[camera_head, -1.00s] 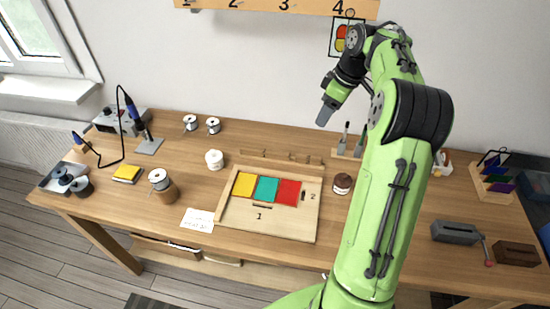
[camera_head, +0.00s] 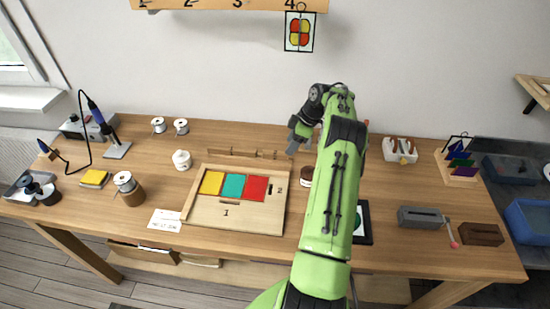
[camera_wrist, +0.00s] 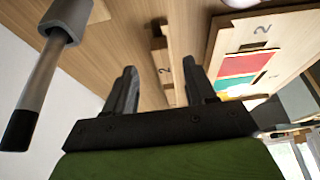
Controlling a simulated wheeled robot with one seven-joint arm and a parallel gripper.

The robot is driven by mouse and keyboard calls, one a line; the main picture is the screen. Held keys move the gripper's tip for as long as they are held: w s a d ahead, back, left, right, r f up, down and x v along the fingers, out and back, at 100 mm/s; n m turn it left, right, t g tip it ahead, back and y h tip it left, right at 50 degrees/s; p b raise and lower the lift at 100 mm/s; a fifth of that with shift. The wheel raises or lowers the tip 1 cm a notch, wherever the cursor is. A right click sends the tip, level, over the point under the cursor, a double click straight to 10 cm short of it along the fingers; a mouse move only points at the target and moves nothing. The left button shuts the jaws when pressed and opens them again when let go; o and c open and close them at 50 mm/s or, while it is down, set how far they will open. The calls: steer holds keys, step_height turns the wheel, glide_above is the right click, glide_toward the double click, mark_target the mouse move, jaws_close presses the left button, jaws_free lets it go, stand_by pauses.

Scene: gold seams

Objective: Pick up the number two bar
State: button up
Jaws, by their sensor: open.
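A wooden strip marked 2 (camera_wrist: 165,72) shows between my fingertips in the wrist view; I cannot tell the gap to it. In the head view, a low wooden rack (camera_head: 240,154) with thin bars stands along the back of the wooden board (camera_head: 215,222); its numbers are too small to read there. The board holds yellow, teal and red panels (camera_head: 257,188), with dark slots beside its own marks 1 and 2. My gripper (camera_head: 292,149) is open and empty, to the right of the rack. Its two fingers (camera_wrist: 160,70) are apart in the wrist view.
A brown-and-white jar (camera_head: 306,177) stands just right of the board, close to my arm. A grey-handled tool (camera_wrist: 45,65) is near my left finger in the wrist view. A white holder (camera_head: 400,150) and grey box (camera_head: 418,216) stand at right. A white card (camera_head: 165,220) lies front left.

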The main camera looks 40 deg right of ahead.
mark_target(281, 156)
steer(key=x, duration=0.5)
steer(key=shift+f, duration=0.2)
steer(key=shift+r, duration=0.1)
jaws_close()
